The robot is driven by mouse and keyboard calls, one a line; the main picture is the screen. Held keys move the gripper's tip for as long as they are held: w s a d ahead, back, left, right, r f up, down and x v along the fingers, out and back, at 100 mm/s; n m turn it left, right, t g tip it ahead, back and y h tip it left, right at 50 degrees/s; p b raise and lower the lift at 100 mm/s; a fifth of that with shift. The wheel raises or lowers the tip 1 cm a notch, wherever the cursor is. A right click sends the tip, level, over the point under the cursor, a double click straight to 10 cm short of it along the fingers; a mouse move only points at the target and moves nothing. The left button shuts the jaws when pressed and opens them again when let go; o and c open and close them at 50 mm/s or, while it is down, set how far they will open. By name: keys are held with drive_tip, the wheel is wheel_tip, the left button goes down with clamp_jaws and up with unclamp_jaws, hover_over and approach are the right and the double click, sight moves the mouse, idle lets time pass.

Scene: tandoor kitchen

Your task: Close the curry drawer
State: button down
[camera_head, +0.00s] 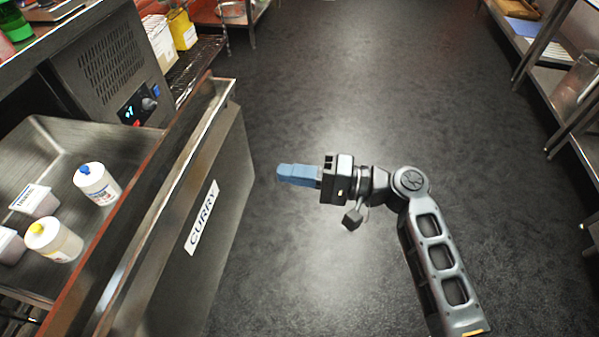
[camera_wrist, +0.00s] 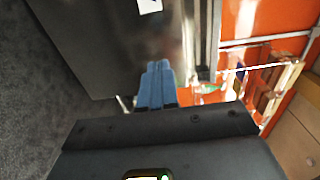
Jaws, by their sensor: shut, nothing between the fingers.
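The curry drawer (camera_head: 215,190) is pulled open on the left in the head view. Its steel front carries a white label reading CURRY. Inside the open drawer are a white bottle with a blue cap (camera_head: 97,184), a bottle with a yellow cap (camera_head: 53,240) and small tubs. My gripper (camera_head: 282,174) has blue fingers pressed together and holds nothing. It is to the right of the drawer front, apart from it, pointing toward it. In the wrist view, the fingers (camera_wrist: 157,85) show in front of the grey drawer front (camera_wrist: 105,45), with part of its label at the top.
A steel appliance with a knob (camera_head: 110,70) stands behind the drawer at upper left. White and yellow cartons (camera_head: 180,28) sit beyond it. Steel shelving (camera_head: 560,75) lines the right side. The dark floor (camera_head: 350,90) between is clear.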

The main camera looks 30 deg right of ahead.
sight(224, 165)
drive_tip(key=x, duration=1)
drive_tip(key=shift+a+b, duration=0.1)
drive_tip(key=shift+b, duration=0.2)
